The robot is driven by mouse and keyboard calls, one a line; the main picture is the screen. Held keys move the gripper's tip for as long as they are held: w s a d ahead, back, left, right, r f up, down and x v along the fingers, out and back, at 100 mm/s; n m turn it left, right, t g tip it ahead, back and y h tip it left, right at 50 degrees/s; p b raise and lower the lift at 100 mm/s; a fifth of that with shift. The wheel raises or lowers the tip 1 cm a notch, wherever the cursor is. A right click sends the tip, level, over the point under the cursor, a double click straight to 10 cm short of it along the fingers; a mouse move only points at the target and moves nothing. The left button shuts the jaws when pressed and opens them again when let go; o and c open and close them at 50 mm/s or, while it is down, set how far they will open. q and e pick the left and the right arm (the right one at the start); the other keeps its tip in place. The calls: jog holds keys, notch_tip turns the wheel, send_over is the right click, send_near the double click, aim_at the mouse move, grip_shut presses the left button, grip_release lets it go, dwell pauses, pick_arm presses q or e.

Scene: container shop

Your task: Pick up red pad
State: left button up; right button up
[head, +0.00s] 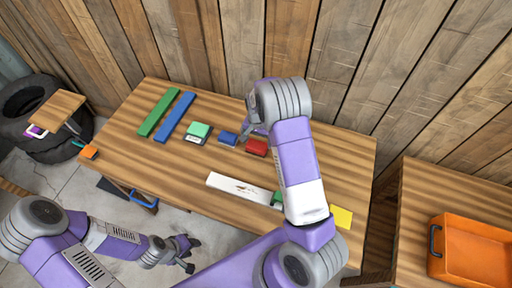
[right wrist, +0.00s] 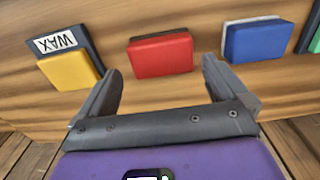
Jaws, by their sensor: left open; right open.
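The red pad (head: 256,147) lies on the wooden table beside the blue pad (head: 228,139), under the front of my right arm. In the right wrist view the red pad (right wrist: 161,55) sits just beyond the fingertips, roughly centred between them, with nothing held. My right gripper (right wrist: 160,75) is open; in the head view it is mostly hidden by my own wrist. My left gripper (head: 188,253) is open and empty, low over the floor in front of the table, far from the red pad.
The blue pad (right wrist: 257,40) and a yellow pad (right wrist: 71,70) by a WAX label flank the red one. A green pad (head: 199,129), green strip (head: 158,112), blue strip (head: 175,117) and white board (head: 238,188) lie on the table. An orange crate (head: 436,266) stands right.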

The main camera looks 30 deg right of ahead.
aim_at(257, 145)
notch_tip(257, 145, down, 5)
jog(key=shift+w+f, duration=0.1)
jog(key=shift+w, duration=0.05)
jog(key=shift+c, duration=0.3)
jog(key=c, duration=0.7)
jog(key=shift+r+p, duration=0.3)
jog(key=shift+r, duration=4.75)
